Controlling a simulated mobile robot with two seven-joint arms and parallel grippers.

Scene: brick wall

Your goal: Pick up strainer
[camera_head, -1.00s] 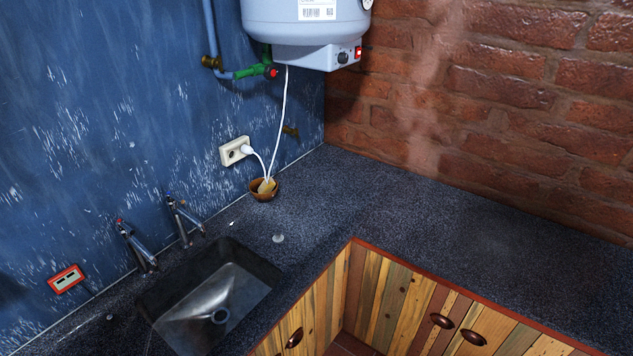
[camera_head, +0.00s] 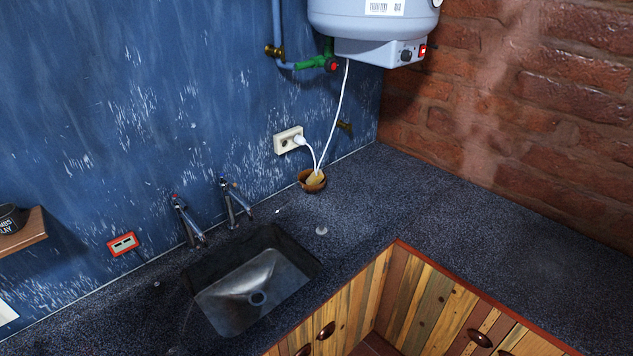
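I cannot make out a strainer for certain. A small pale round item (camera_head: 321,230) lies on the dark counter to the right of the sink, too small to tell what it is. The metal sink (camera_head: 236,306) is set into the counter and looks empty, with a round drain (camera_head: 257,298) at its bottom. Neither of my grippers is in view.
The dark counter (camera_head: 450,215) turns a corner and is mostly clear on the right. A brown bowl (camera_head: 312,187) with a yellowish item stands near the corner. Two taps (camera_head: 235,204) rise behind the sink. A wooden shelf (camera_head: 28,232) holds a dark container (camera_head: 11,219).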

